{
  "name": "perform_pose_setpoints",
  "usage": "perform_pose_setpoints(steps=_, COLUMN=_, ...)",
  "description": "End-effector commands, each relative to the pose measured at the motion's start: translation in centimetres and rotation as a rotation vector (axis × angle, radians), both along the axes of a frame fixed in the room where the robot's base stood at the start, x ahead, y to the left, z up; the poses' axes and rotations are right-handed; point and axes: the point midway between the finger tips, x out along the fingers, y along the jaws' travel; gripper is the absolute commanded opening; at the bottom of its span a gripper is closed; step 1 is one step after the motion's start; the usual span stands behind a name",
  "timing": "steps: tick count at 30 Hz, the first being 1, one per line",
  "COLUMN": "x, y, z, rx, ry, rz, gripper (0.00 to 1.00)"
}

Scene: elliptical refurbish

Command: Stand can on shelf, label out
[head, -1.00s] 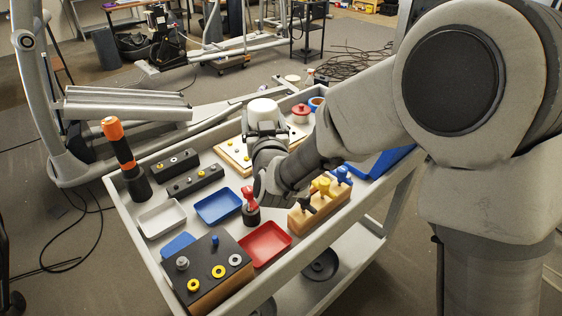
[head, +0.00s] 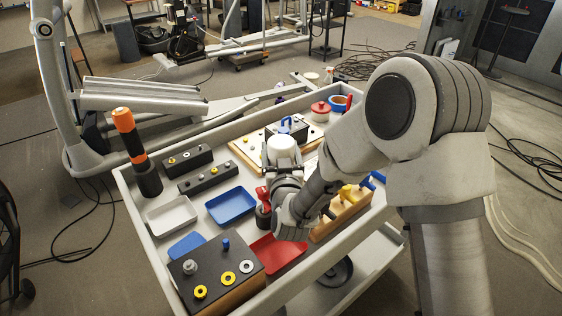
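My gripper (head: 283,166) is over the middle of the cart, pointing toward its far side, with my wrist in front of it. A white rounded shape (head: 283,146) shows at its end; I cannot tell whether this is part of the gripper or a held thing. The fingers are too hidden to judge. No can with a readable label shows clearly. The cart's lower shelf (head: 378,262) is partly visible below the near right edge, with a dark round object (head: 337,272) on it.
The cart top is crowded. It holds an orange-black upright cylinder (head: 129,140), a blue tray (head: 231,206), a white tray (head: 172,216), a red tray (head: 272,254), a knobbed block (head: 212,272) and a red lidded pot (head: 320,110). Cables (head: 528,165) lie on the floor at right.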

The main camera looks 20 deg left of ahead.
Motion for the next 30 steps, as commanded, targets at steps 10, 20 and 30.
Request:
perform_pose_setpoints(steps=10, x=0.0, y=0.0, z=-3.4, rx=0.001, ry=-0.002, rz=0.000, gripper=0.00)
perform_pose_setpoints(steps=20, x=0.0, y=0.0, z=-3.7, rx=0.001, ry=-0.002, rz=0.001, gripper=0.00)
perform_pose_setpoints(steps=30, x=0.0, y=0.0, z=-3.6, rx=-0.001, ry=0.002, rz=0.000, gripper=1.00)
